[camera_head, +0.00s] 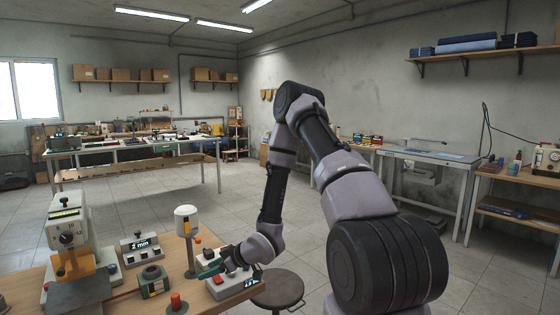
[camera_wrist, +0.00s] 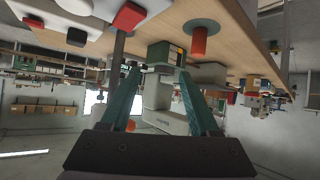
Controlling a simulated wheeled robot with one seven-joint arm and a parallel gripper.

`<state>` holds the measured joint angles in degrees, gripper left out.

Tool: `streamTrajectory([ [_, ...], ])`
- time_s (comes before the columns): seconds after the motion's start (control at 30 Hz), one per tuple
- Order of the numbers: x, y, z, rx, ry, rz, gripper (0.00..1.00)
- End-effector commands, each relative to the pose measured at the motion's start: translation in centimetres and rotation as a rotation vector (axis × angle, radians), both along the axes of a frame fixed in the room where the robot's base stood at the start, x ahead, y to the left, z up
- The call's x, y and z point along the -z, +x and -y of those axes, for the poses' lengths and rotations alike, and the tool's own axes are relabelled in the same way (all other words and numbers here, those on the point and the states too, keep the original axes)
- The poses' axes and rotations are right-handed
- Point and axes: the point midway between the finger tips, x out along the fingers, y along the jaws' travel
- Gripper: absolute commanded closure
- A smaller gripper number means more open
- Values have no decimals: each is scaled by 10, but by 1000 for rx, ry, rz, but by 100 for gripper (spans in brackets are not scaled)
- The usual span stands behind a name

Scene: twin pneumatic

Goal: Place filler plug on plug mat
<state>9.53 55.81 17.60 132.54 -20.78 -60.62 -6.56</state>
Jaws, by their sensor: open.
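A red cylindrical plug (camera_head: 176,300), which I take to be the filler plug, stands upright on a small round dark green mat (camera_head: 177,309) at the front of the wooden table. In the wrist view, which is upside down, the plug (camera_wrist: 199,42) sits on the round green mat (camera_wrist: 213,25). My gripper (camera_head: 209,269) is above the table, to the right of the plug and apart from it. Its teal fingers (camera_wrist: 158,98) are spread with nothing between them.
A green block with a dark round top (camera_head: 153,280) stands left of my gripper. A post with a white cap (camera_head: 187,222) rises close behind. A display box (camera_head: 140,247), a dial machine (camera_head: 68,235) and a red-buttoned box (camera_head: 232,288) are nearby. A stool (camera_head: 279,288) stands right.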

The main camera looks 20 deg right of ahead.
Motion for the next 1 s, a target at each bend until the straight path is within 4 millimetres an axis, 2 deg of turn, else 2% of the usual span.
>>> streamTrajectory([
  [0.03, -21, 13, 14, 33, -49, -1, 38],
  [0.2, -83, 34, 62, 185, -183, -58, 38],
  [0.33, -138, 37, 96, 324, -245, -99, 38],
  [0.47, -195, 25, 126, 473, -271, -143, 38],
  [0.57, -239, 7, 145, 590, -263, -180, 38],
  [0.7, -295, -29, 164, 743, -215, -238, 38],
  [0.77, -316, -48, 169, 802, -181, -266, 38],
  [0.9, -360, -100, 174, 923, -77, -341, 38],
  [1.0, -385, -141, 173, 988, 16, -402, 38],
])
